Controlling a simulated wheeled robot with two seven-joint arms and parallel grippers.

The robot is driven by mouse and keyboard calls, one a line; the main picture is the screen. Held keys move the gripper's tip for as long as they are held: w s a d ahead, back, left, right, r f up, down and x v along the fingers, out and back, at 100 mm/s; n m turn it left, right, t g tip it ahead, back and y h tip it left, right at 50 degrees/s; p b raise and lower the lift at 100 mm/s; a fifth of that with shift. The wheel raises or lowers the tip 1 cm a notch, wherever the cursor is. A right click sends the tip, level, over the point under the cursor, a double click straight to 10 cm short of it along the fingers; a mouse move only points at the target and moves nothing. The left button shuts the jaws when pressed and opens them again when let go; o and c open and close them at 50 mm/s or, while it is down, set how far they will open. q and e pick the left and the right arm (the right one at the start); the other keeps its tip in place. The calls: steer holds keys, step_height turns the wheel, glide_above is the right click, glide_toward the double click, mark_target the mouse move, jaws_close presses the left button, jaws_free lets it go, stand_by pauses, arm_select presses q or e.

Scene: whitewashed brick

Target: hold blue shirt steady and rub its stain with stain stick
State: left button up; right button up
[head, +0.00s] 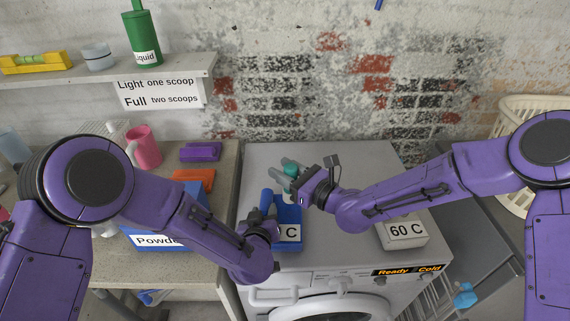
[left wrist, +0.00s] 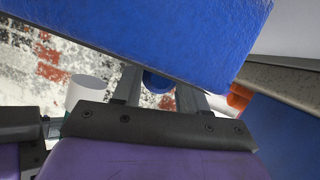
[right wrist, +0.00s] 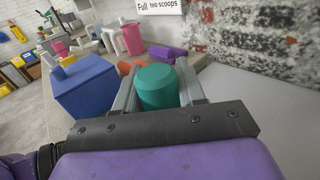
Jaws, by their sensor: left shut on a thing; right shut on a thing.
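The blue shirt (head: 288,214) is a blocky blue piece on the washing machine top, partly hidden by my left gripper; a label ending in "C" shows on its front. In the left wrist view its textured blue surface (left wrist: 170,30) fills the top. My left gripper (head: 264,212) is shut on a rounded blue part at the shirt's left side. The stain stick (right wrist: 157,86) is a teal cylinder between the fingers of my right gripper (right wrist: 157,88). In the head view my right gripper (head: 290,171) holds it above and behind the shirt. I cannot make out the stain.
On the left counter are a blue powder box (head: 150,240), an orange block (head: 194,178), a purple block (head: 200,152) and a pink mug (head: 146,148). The machine's back is clear.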

arm_select(q)
steer(key=shift+f, duration=0.1)
arm_select(e)
step_height(320, 180, down, 5)
steer(key=shift+s+a+f, duration=0.1)
steer(key=shift+s+a, duration=0.05)
steer(key=shift+s, duration=0.8)
steer(key=shift+s+a, duration=0.1)
steer(key=shift+s, duration=0.8)
arm_select(q)
steer(key=shift+s, duration=0.1)
arm_select(e)
steer(key=shift+w+d, duration=0.15)
steer(key=shift+w, duration=0.8)
steer(key=shift+w+d, duration=0.1)
steer(key=shift+w, duration=0.85)
steer(key=shift+s+r, duration=0.1)
steer(key=shift+r, duration=3.9)
arm_select(q)
steer(key=o, duration=1.2)
steer(key=shift+o, duration=0.6)
arm_select(e)
steer(key=shift+f, duration=0.1)
